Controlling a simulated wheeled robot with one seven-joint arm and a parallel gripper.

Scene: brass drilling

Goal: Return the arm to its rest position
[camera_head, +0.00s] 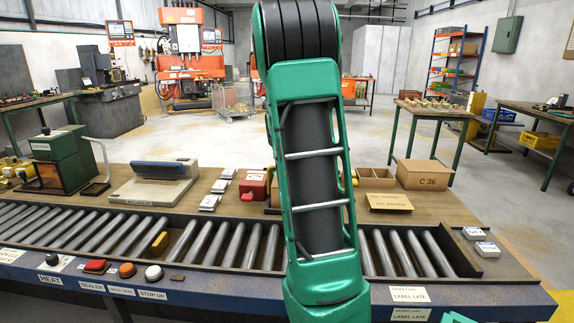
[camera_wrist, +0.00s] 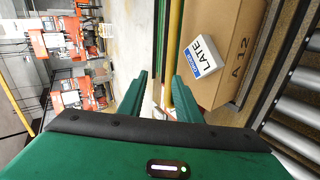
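My green arm rises through the middle of the head view and hides part of the bench and conveyor behind it. My gripper is out of sight in the head view. In the wrist view my gripper (camera_wrist: 162,92) shows two green fingers held apart, with nothing visible between them but background. The wrist picture is turned sideways. A cardboard box (camera_wrist: 232,50) marked A 12 is to the right of the fingers, with a white and blue card (camera_wrist: 203,57) reading LATE against it. I cannot tell how far the fingertips are from the card.
A roller conveyor (camera_head: 245,245) runs along the bench (camera_head: 385,218). On the bench are a scale (camera_head: 152,185), a green machine (camera_head: 60,160), a red box (camera_head: 255,183) and a C 36 carton (camera_head: 423,174). A row of buttons (camera_head: 127,270) lines the front edge. Open floor lies beyond.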

